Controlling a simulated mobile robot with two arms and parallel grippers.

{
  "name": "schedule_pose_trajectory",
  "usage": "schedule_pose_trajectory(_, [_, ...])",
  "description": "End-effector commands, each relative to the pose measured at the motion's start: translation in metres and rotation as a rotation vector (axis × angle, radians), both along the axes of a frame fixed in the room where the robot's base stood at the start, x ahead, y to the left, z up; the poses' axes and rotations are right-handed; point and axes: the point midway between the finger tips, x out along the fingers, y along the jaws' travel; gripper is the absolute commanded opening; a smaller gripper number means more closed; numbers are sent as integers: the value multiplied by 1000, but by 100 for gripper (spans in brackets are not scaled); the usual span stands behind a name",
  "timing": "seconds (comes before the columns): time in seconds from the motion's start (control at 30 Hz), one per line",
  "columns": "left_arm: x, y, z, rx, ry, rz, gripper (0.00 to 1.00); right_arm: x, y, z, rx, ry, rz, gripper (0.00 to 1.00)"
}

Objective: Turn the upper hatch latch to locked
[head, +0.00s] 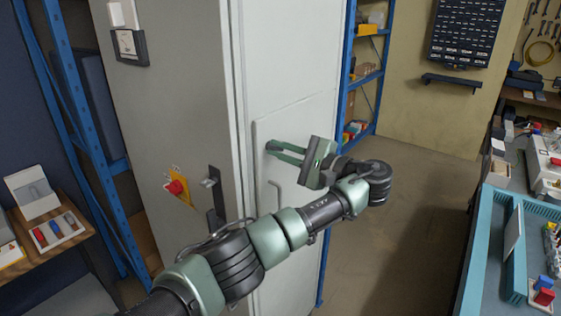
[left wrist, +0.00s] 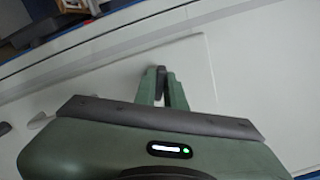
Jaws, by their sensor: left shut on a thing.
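The white hatch panel (head: 306,116) is on the front of the tall pale cabinet and looks flush with it. My left gripper (head: 274,148) reaches the hatch's upper left area from the right, its green fingers shut on the small dark upper latch. In the left wrist view the dark latch (left wrist: 160,72) shows between the fingertips (left wrist: 161,78), in front of the white panel. The fingers hide most of the latch, so its exact angle is hard to tell. My right gripper is in neither view.
A grey handle (head: 275,193) is on the hatch below my fingers. The cabinet's side has a red knob (head: 176,187) on a yellow plate and a black handle (head: 215,198). Blue shelving (head: 366,78) stands behind. A teal workbench (head: 485,255) is at right; floor (head: 420,200) between is clear.

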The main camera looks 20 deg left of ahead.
Motion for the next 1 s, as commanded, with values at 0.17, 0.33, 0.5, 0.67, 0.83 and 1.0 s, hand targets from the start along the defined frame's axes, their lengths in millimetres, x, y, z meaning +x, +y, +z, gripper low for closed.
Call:
schedule_pose_trajectory(0.17, [-1, -1, -9, -58, -149, 0, 0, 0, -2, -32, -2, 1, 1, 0])
schedule_pose_trajectory(0.33, [-1, -1, -9, -103, -274, -2, 0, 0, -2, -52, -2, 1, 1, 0])
schedule_pose_trajectory(0.5, [-1, -1, -8, -137, -368, 0, 0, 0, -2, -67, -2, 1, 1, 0])
schedule_pose_trajectory(0.67, [-1, -1, -7, -159, -426, 0, 0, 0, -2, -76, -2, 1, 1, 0])
schedule_pose_trajectory(0.83, [-1, -1, -5, -171, -459, 0, 0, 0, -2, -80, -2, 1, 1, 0])
schedule_pose_trajectory(1.0, [-1, -1, -4, -175, -471, 0, 0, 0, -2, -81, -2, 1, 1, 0])
